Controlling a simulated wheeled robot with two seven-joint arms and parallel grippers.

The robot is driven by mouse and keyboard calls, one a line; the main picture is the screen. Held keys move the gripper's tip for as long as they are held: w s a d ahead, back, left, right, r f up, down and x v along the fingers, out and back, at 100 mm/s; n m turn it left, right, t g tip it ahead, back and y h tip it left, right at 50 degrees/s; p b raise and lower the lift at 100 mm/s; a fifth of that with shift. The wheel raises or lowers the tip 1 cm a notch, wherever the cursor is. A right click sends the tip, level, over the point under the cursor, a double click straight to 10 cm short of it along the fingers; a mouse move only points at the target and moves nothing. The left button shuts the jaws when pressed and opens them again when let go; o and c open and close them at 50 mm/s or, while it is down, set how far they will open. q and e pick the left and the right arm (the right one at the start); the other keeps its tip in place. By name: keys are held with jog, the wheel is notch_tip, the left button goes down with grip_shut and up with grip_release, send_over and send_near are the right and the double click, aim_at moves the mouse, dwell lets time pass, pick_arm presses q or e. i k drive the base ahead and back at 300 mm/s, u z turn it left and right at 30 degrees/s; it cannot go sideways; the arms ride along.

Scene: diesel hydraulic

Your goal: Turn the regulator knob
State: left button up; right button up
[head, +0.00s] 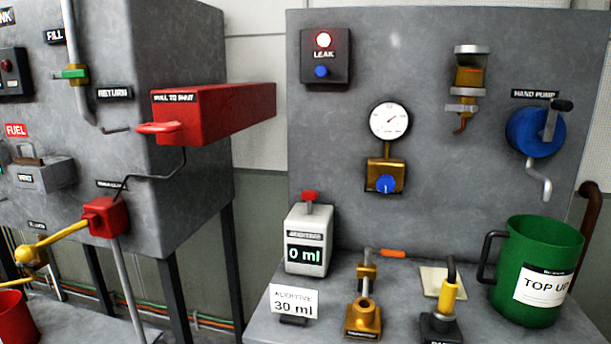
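The regulator knob (385,184) is a small blue round knob with a light pointer mark. It sits on the front of a brass regulator block (372,172) on the grey back panel. A white round gauge (390,121) with a dark rim stands above it, joined by a short brass stem. Its needle is visible, but its scale is too small to read. Neither of my grippers is in the head view, and nothing touches the knob.
A red PULL box (213,113) juts out at left. Space before the knob is clear.

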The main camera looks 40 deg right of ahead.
aim_at(386, 183)
jog(key=u, duration=0.05)
jog(key=i, duration=0.35)
jog(key=z, duration=1)
